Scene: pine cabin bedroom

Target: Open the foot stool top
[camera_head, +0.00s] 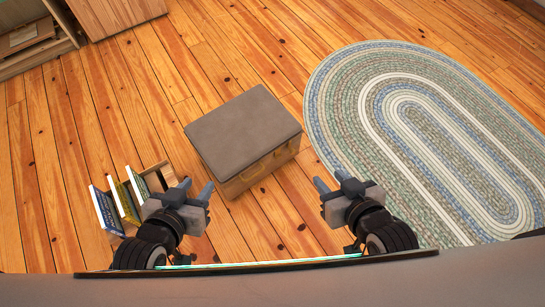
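The foot stool (262,175) is a wooden box with a flat grey-brown top (243,132). It stands on the floor in the middle of the head view, and its top lies flat and closed. A tan handle or strap shows on its front right side. My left gripper (197,191) is in front of the stool's left part, with its fingers apart and nothing between them. My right gripper (331,183) is to the right of the stool, fingers apart and empty. Neither gripper appears to touch the stool.
A small wooden rack with several books (122,202) stands on the floor left of my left gripper. An oval braided rug (375,130) lies to the right. Wooden furniture (45,45) is at the upper left. The plank floor behind the stool is clear.

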